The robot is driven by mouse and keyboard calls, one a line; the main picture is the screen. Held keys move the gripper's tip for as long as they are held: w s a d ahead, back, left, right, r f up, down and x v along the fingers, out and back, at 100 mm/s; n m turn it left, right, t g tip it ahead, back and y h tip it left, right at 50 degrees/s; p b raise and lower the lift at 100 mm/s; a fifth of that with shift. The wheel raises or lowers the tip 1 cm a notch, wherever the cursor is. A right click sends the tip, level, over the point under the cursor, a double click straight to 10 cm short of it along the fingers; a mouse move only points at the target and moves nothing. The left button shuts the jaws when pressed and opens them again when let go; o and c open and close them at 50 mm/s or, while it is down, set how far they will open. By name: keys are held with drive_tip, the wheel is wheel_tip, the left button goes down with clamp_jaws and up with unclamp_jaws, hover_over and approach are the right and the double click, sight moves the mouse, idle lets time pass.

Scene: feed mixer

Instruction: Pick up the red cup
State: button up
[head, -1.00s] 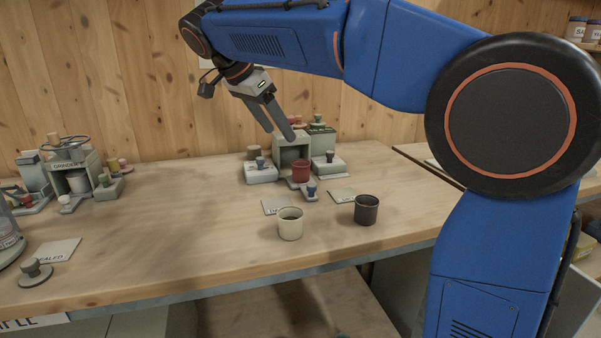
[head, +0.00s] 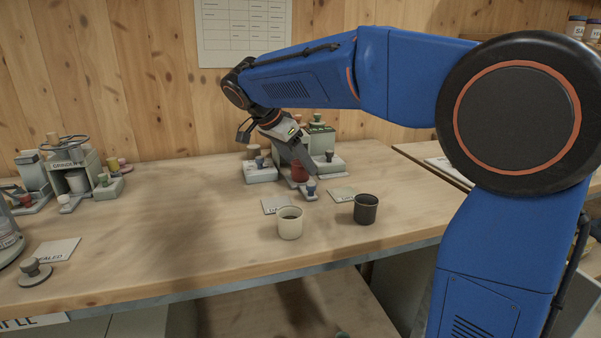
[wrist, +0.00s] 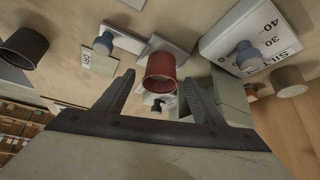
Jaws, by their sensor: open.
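The red cup (head: 299,172) stands on a small grey base among the devices at the back of the bench in the head view, partly hidden by my gripper. In the wrist view the red cup (wrist: 160,72) is ahead, centred between the two fingertips and a little beyond them. My gripper (head: 303,160) has come down close to the cup from above and behind. In the wrist view my gripper (wrist: 160,85) is open with nothing between its fingers. Whether a finger touches the cup cannot be told.
A cream cup (head: 290,223) and a dark cup (head: 366,209) stand nearer the bench's front edge. A blue-topped knob (head: 311,188) sits just in front of the red cup. A box marked SILT (wrist: 245,38) is beside it. The bench's left-middle is clear.

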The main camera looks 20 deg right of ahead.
drive_tip(key=shift+x, duration=0.85)
drive_tip(key=c, duration=1.1)
drive_tip(key=shift+c, duration=0.2)
